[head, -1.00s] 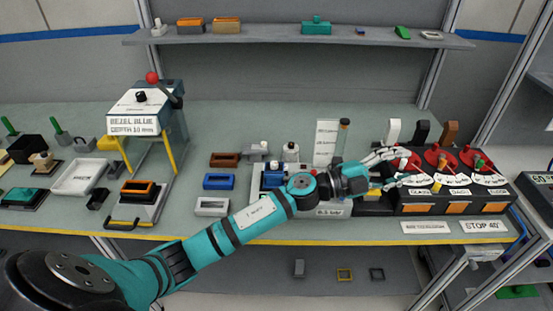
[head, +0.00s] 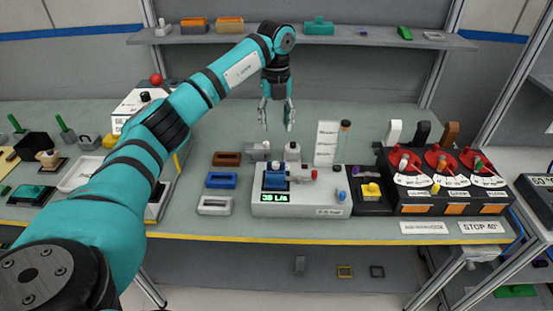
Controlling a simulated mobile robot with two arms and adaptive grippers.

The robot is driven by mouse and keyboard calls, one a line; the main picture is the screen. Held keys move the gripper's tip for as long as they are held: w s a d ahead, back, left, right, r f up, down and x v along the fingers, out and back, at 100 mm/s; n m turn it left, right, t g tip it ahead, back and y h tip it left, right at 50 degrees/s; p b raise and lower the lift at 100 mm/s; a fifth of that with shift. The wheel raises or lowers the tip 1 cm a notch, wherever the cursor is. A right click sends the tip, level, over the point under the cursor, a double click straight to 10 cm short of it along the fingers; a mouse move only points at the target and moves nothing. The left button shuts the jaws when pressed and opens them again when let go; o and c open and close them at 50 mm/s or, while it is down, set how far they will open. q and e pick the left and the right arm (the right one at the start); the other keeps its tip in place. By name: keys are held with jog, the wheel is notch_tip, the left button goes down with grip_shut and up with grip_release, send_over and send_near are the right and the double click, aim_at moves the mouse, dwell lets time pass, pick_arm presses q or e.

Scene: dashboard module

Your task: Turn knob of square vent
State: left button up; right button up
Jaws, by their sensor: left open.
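No part is clearly labelled as the square vent. A blue squarish block (head: 275,180) sits on a white meter box (head: 315,197) with a green lit display reading about 35 L/s; a red-tipped part (head: 308,174) projects to its right. A grey block with a white top (head: 259,152) and a white capped part (head: 292,152) stand behind the box. My left gripper (head: 277,126) points down, open and empty, above and behind these parts. It touches nothing visible. My right gripper is out of view.
Brown (head: 227,158), blue (head: 221,180) and white (head: 215,205) frames lie left of the meter. A black box with red dials (head: 443,195) and a tray with a yellow part (head: 371,190) are at right. A card (head: 326,150) stands behind. A shelf (head: 350,40) runs above.

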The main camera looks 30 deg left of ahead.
aim_at(276, 164)
pick_arm(q)
notch_tip(276, 164, down, 13)
jog(key=p, duration=0.4)
jog(key=shift+f, duration=0.7)
jog(key=shift+c, duration=0.7)
grip_shut()
